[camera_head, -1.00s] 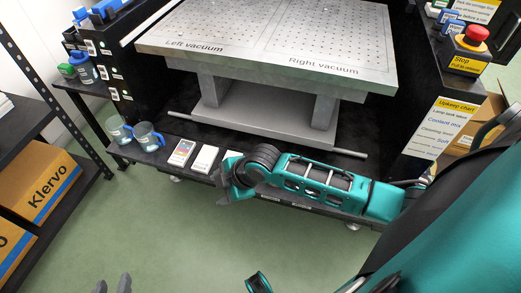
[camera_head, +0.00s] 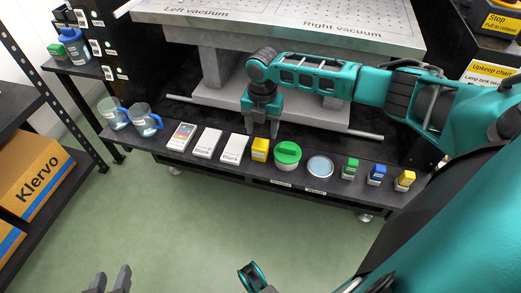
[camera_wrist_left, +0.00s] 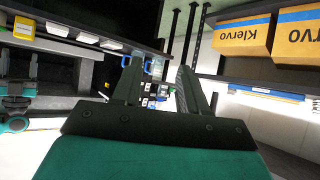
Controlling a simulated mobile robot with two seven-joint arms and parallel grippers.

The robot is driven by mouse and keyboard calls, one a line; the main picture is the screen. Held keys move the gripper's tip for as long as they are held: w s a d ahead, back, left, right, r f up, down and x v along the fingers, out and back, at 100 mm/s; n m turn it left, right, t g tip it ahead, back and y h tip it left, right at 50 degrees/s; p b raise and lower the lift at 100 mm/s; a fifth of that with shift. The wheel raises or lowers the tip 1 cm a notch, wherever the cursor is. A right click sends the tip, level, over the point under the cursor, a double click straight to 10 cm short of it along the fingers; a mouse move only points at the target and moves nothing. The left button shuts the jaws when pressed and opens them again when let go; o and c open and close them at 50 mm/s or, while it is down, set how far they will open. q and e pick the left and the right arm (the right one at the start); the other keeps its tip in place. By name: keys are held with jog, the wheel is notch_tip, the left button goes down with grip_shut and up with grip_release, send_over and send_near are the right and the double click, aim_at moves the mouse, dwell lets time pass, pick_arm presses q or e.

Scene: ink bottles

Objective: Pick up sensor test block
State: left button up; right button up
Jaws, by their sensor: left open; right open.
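A yellow block (camera_head: 260,149) with a small white label stands on the low black shelf, between a white box and a green-lidded jar. It is the likeliest sensor test block, but its label is too small to read. My right gripper (camera_head: 262,131) points down just above and behind the yellow block, its fingers apart and empty; I cannot tell the exact gap to the block. My left gripper (camera_head: 110,278) is open and empty over the floor at the bottom left; its spread fingers also show in the left wrist view (camera_wrist_left: 160,85).
The shelf row also holds blue-handled jugs (camera_head: 145,120), a colour card (camera_head: 182,136), white boxes (camera_head: 207,143), the green-lidded jar (camera_head: 287,155), a round dish (camera_head: 319,167) and small bottles (camera_head: 376,174). The vacuum table (camera_head: 290,25) rises behind. The green floor in front is clear.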

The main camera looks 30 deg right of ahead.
aim_at(260, 143)
jog(key=shift+f, duration=0.8)
jog(key=shift+f+b, duration=0.3)
jog(key=shift+f, duration=0.15)
jog(key=f, duration=0.1)
jog(key=f+b, duration=0.1)
jog(key=f, duration=0.1)
jog(key=f+b, duration=0.1)
jog(key=shift+a+f, duration=0.2)
jog(key=shift+a, duration=0.05)
jog(key=shift+f, duration=0.25)
pick_arm(q)
jog(key=shift+w+d+f, duration=0.3)
jog(key=shift+d+f, duration=0.2)
jog(key=shift+f, duration=0.05)
pick_arm(e)
jog(key=c, duration=0.8)
jog(key=shift+o, duration=0.2)
